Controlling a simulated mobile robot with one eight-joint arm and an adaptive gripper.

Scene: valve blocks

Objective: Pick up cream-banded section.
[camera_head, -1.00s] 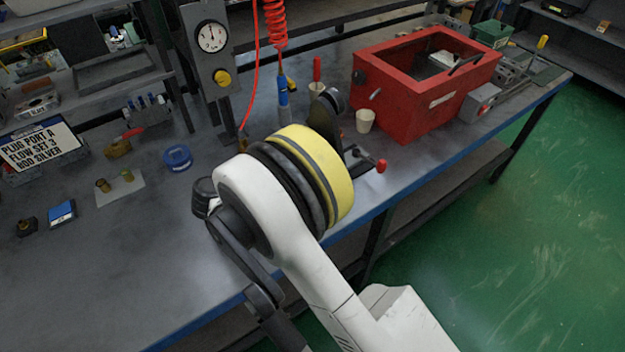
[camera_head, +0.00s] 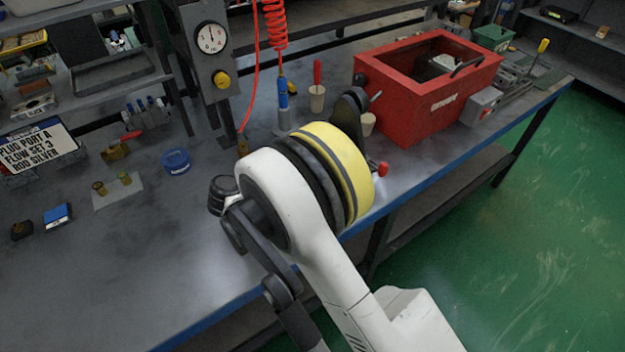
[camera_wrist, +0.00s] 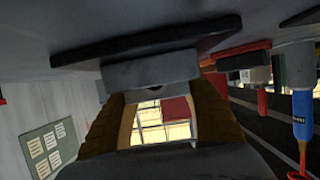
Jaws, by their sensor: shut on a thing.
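In the wrist view my gripper (camera_wrist: 155,98) shows two brown ribbed fingers on either side of a bright gap. A plain grey block (camera_wrist: 150,72) sits across the fingertips, and the gripper is shut on it. No cream band shows clearly on this block, so I cannot tell for certain that it is the cream-banded section. A dark flat bar lies just beyond the block. In the head view my white arm with its yellow-ringed joint hides the gripper and what it holds.
A red open box (camera_head: 425,95) stands on the bench (camera_head: 120,270) at the right. Cups and a blue-handled air tool (camera_head: 283,95) on a red coiled hose are near the arm. A blue ring-like container (camera_head: 176,162) and a small pale mat lie left. The front-left bench is clear.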

